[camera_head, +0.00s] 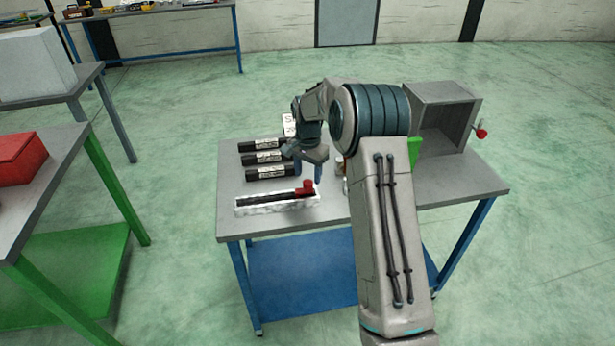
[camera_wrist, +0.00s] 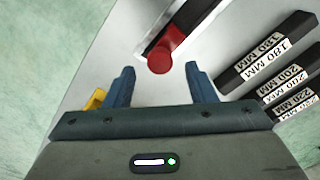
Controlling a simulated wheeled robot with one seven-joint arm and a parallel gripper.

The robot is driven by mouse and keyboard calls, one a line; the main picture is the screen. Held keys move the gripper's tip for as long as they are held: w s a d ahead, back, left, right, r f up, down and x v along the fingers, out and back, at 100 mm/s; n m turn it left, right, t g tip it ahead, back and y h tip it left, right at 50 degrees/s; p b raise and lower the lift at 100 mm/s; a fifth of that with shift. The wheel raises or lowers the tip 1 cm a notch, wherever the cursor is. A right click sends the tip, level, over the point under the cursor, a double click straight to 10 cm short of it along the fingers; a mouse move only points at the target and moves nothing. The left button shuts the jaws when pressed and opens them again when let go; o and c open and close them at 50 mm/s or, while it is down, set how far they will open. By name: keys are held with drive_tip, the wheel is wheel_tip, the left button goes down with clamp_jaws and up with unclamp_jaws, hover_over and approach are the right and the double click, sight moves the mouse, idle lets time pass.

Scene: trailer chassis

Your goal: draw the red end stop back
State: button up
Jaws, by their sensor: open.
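The red end stop (camera_head: 307,186) stands at the right end of a pale, long fixture (camera_head: 250,210) that holds a dark bar (camera_head: 268,199), near the table's front left. In the wrist view the round red top of the end stop (camera_wrist: 166,50) shows ahead, between the lines of my two fingers. My gripper (camera_head: 307,172) is open and empty, pointing down just behind the end stop.
Black labelled bars (camera_head: 262,145) lie behind the fixture; in the wrist view the 180 MM bar (camera_wrist: 265,55) is close to the right finger. An open grey box (camera_head: 440,115) stands on the table's (camera_head: 470,185) right. A yellow item (camera_wrist: 97,99) lies beside the left finger.

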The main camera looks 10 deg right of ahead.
sight(304, 189)
drive_tip(key=shift+f, duration=1.4)
